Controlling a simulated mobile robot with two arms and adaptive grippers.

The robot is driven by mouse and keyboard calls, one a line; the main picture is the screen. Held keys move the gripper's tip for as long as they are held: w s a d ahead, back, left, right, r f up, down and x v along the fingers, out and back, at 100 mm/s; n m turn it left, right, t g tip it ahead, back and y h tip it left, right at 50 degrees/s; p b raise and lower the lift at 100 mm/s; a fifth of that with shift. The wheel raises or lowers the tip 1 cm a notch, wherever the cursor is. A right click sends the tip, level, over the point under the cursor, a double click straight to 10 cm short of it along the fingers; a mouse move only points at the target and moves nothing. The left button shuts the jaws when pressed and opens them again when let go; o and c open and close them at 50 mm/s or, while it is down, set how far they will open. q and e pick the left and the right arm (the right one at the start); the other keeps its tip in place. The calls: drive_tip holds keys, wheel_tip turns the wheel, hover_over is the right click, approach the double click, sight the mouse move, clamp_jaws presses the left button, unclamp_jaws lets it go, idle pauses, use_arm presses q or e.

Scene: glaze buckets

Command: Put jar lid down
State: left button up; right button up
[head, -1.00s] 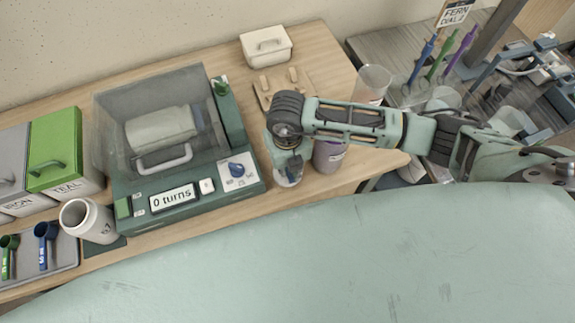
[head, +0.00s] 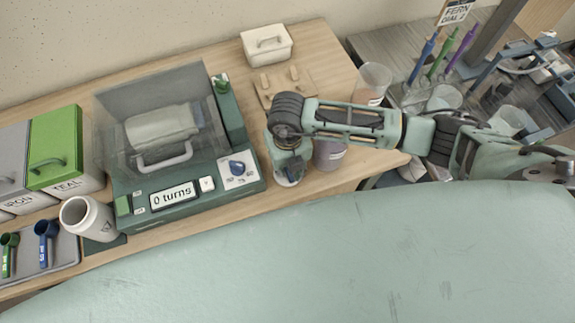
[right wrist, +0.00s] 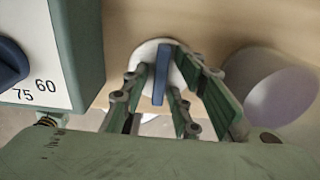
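The jar lid is a white disc with a blue upright bar handle (right wrist: 161,76). In the right wrist view it lies on the wooden table, and in the head view only part of it (head: 290,181) shows under my gripper. My right gripper (right wrist: 162,72) is over the lid, its fingers apart on either side of the handle. White lid surface shows between handle and fingers, so it looks open. The white jar (head: 90,221) stands open-topped at the table's front left. My left gripper is not in view.
A green machine (head: 178,199) reading "0 turns" stands just left of the lid. A bucket (head: 330,155) with purplish contents is close on the right. A wooden rack (head: 283,86), a white lidded box (head: 266,45) and a clear bucket (head: 372,82) stand behind.

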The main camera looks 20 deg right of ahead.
wheel_tip(320, 180, up, 12)
drive_tip(key=b, duration=0.2)
drive_tip(key=shift+r+b, duration=0.15)
drive_tip(key=shift+b, duration=0.15)
idle(0.5)
